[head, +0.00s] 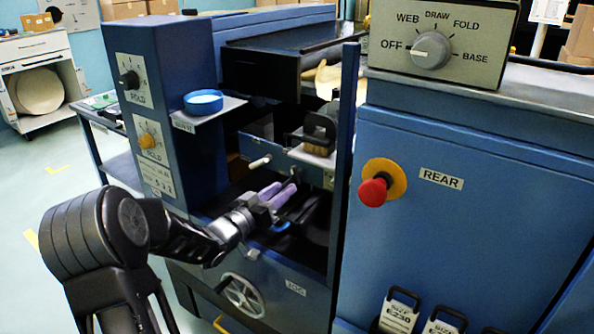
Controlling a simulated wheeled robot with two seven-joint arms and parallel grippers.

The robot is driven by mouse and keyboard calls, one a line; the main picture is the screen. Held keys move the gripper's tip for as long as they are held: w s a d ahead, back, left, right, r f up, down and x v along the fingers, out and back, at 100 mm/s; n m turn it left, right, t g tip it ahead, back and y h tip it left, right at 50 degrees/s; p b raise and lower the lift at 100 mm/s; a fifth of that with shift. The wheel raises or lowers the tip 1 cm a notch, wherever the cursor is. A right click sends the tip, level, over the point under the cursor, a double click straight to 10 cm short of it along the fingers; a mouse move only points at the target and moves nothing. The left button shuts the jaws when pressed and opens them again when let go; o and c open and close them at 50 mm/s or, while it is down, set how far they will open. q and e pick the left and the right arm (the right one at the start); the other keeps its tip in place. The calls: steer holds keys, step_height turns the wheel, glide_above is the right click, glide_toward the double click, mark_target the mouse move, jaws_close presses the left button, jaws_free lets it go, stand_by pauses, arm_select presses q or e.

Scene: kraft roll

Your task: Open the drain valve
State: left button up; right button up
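My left gripper (280,191) reaches into the dark open bay in the front of the blue machine. Its two purple fingers lie close together and point up and to the right. I cannot tell whether there is a gap between them, and I see nothing held. A small blue part (282,226) lies just below the fingers, partly hidden in shadow. No part is clearly marked as the drain valve. A pale-tipped handle (260,162) sticks out above the gripper, apart from it. A small pale knob (252,254) shows below, near the bay's lower edge. My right gripper is out of view.
A spoked handwheel (243,295) is on the lower front panel. A red stop button (373,192) sits on the right cabinet, below a selector dial (432,50). A blue round container (203,102) stands on a small shelf left of the bay. A blue post (344,165) borders the bay.

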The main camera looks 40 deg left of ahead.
mark_target(293, 175)
arm_select(q)
steer(key=shift+s+a+n+b, duration=0.3)
steer(key=shift+s+a+b, duration=0.3)
steer(key=shift+a+b, duration=0.3)
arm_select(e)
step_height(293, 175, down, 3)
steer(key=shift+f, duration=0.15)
arm_select(q)
steer(key=shift+d, duration=0.1)
steer(key=shift+w+b, duration=0.4)
steer(key=shift+w, duration=3.5)
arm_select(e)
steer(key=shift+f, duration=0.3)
arm_select(q)
steer(key=shift+c, duration=0.3)
jaws_close()
